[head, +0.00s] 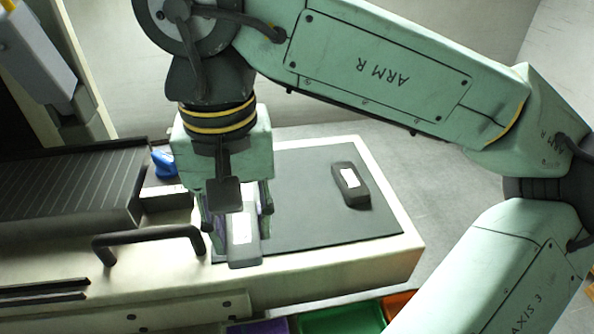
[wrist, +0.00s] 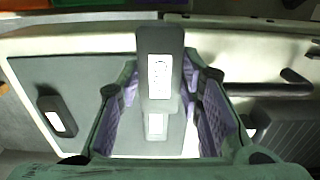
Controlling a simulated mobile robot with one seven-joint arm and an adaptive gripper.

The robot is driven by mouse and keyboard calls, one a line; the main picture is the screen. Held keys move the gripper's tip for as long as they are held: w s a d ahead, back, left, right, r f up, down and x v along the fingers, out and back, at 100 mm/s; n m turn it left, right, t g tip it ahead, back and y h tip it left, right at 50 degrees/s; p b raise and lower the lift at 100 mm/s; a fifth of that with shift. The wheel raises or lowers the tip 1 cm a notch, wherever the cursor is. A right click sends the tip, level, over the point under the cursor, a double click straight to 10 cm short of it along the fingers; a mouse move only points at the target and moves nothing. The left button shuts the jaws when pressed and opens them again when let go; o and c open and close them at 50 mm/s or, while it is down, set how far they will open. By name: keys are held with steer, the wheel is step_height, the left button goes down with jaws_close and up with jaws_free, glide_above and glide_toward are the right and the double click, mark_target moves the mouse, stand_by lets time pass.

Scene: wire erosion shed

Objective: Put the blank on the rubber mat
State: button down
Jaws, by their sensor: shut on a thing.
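My gripper (head: 237,214) points down over the front left part of the dark rubber mat (head: 300,215), its fingers on either side of a grey block with a white label, the blank (head: 245,252). In the wrist view the blank (wrist: 160,45) lies between the purple-padded fingers of my gripper (wrist: 161,88). A second pale label shows below it there; I cannot tell what it belongs to. The mat also shows in the wrist view (wrist: 80,75). I cannot tell whether the blank touches the mat, as its underside is hidden.
A similar dark block with a white label (head: 350,185) lies on the mat's right part. A black handle (head: 150,236) and a ribbed dark cover (head: 70,185) are to the left. A blue object (head: 163,163) stands behind. Green (head: 342,318) and purple bins are in front. The mat's middle is clear.

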steer(key=p, duration=0.4)
glide_above(297, 190)
steer(key=shift+f, duration=0.75)
step_height(297, 190, down, 3)
steer(key=shift+r+p, duration=0.1)
steer(key=shift+p, duration=0.45)
steer(key=shift+f, duration=0.3)
steer(key=shift+f, duration=0.1)
steer(key=shift+f+b, duration=0.15)
steer(key=shift+b, duration=0.2)
steer(key=c, duration=1.1)
jaws_free()
step_height(297, 190, up, 13)
steer(key=shift+f+b, duration=0.2)
steer(key=shift+b, duration=0.4)
